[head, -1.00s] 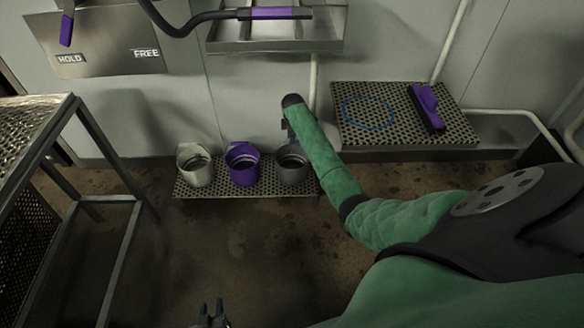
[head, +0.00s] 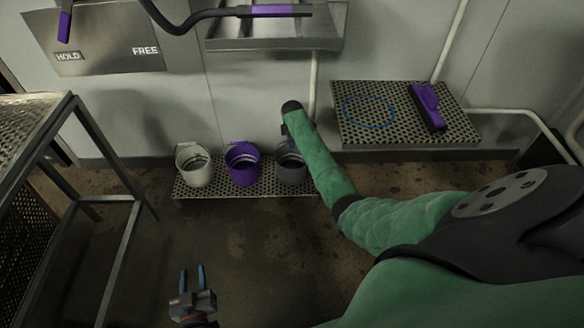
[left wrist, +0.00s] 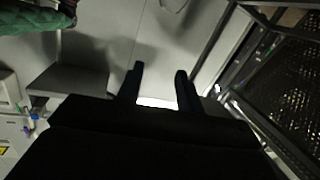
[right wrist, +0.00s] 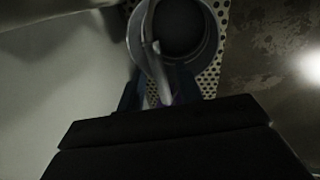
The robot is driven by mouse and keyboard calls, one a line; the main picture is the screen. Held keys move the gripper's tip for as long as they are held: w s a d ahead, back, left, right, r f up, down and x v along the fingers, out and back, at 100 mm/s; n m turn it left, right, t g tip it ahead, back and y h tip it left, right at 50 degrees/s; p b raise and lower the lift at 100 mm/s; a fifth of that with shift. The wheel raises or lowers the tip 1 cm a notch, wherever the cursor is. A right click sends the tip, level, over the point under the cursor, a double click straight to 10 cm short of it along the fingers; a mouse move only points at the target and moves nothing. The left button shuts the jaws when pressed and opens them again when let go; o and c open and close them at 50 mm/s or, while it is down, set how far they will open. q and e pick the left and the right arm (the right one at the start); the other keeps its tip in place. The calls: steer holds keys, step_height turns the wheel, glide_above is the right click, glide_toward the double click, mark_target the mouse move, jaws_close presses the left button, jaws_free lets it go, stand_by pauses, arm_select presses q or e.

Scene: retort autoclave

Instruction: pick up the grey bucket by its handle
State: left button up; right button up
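The grey bucket (head: 291,174) stands at the right end of a low perforated shelf, partly covered by my right arm. My right gripper is mostly hidden behind its wrist in the head view. In the right wrist view, the bucket (right wrist: 183,28) is at the top, and its curved handle (right wrist: 150,58) passes between the fingers of my right gripper (right wrist: 156,92). The fingers look spread, with the handle between them; contact is hard to judge in the dark. My left gripper (head: 193,277) is open and empty over the floor, away from the buckets.
A purple bucket (head: 243,171) and a white bucket (head: 196,172) stand on the shelf (head: 215,189) left of the grey one. A perforated wall shelf (head: 383,128) holds a blue ring (head: 368,124) and a purple-backed brush (head: 428,106). A metal frame table (head: 72,100) stands left.

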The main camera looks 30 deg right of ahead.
steer(key=shift+w+f, duration=0.1)
steer(key=shift+f, duration=0.55)
arm_select(q)
steer(key=r, duration=0.1)
steer(key=w+r+t, duration=0.1)
steer(key=r, duration=0.1)
steer(key=shift+r, duration=0.25)
arm_select(e)
steer(key=shift+c, duration=0.4)
jaws_close()
